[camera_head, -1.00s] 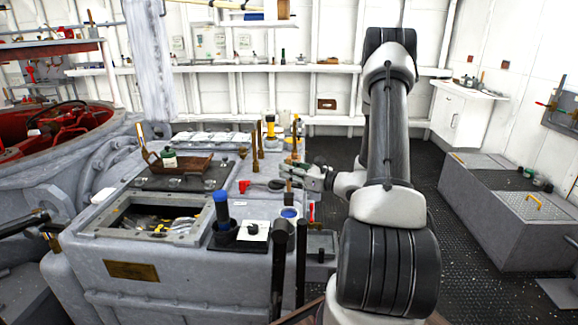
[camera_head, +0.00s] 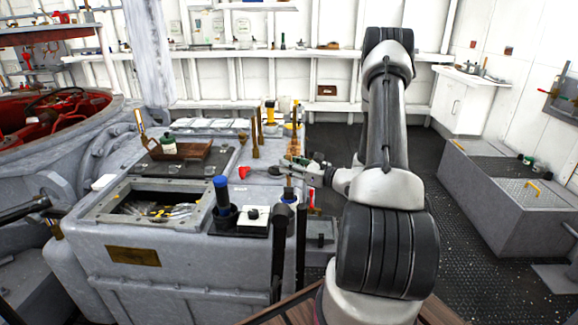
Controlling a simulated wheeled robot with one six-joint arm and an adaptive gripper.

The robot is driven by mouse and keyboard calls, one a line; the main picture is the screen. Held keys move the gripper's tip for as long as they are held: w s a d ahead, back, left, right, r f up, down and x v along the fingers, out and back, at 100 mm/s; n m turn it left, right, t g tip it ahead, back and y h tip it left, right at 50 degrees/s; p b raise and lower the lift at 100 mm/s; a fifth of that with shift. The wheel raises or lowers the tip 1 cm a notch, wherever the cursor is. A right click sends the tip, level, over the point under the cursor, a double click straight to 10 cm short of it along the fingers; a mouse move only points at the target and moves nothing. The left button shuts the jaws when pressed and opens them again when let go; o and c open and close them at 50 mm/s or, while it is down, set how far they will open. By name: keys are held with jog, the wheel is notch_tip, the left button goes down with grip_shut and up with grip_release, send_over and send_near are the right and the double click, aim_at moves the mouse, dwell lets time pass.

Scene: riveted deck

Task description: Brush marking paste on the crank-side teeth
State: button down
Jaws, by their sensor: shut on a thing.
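The open hatch (camera_head: 90,222) in the top of the grey gear housing shows metal parts with yellow marks inside; I cannot make out which teeth are on the crank side. My gripper (camera_head: 290,169) is over the right side of the housing, shut on a brush (camera_head: 289,182) held upright. The tin is mostly hidden, and I cannot tell whether the bristles touch the paste.
A blue-topped cylinder (camera_head: 221,189) stands in a dark holder beside a white card with a black knob (camera_head: 252,213). Upright brass rods (camera_head: 254,138) stand farther back. Dark levers (camera_head: 280,245) rise in front.

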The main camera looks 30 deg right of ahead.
aim_at(289, 154)
jog(key=shift+f, duration=0.55)
dwell(1.4)
jog(key=shift+r, duration=3.55)
